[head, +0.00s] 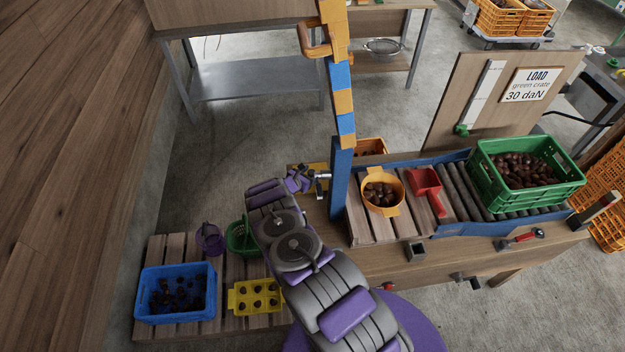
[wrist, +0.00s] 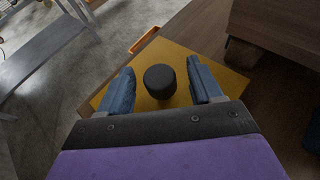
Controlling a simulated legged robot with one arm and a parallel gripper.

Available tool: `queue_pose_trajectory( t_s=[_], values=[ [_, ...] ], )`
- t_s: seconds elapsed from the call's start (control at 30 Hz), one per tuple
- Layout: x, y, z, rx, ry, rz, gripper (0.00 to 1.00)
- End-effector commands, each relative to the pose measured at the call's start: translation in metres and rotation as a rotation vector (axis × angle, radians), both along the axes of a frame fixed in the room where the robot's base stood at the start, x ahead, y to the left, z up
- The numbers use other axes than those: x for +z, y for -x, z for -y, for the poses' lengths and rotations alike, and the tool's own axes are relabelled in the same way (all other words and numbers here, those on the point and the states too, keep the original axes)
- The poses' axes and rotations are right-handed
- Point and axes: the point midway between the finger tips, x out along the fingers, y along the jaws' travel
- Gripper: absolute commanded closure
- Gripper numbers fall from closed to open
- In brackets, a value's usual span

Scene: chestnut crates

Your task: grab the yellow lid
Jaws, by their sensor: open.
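The yellow lid (wrist: 180,54) is a flat yellow plate with a black round knob (wrist: 160,80) standing up from it. It lies on a wooden surface in the wrist view. My gripper (wrist: 161,84) is open, with one blue-grey finger on each side of the knob and a visible gap to both. In the head view my gripper (head: 303,182) is at the left end of the wooden bench, beside the blue post. There it hides most of the lid, and only a little yellow (head: 319,168) shows behind it. I cannot tell whether the fingers touch the plate.
A blue and orange post (head: 340,180) rises just right of my gripper. The bench holds a yellow pot of chestnuts (head: 383,207), a red scoop (head: 424,182) and a green crate (head: 486,190). A pallet at lower left holds a blue crate (head: 150,318) and a yellow tray (head: 240,308).

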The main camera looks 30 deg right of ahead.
Motion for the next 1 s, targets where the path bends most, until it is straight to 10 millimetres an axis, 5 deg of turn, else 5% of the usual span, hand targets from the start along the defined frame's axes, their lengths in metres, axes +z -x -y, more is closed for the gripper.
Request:
queue_pose_trajectory(
  t_s=[0.4,1.0],
  values=[
    [-0.0059,-0.0029,0.0130,0.000,-0.003,-0.002,0.36],
    [-0.0052,-0.0035,0.0112,0.001,-0.001,-0.001,0.94]
  ],
)
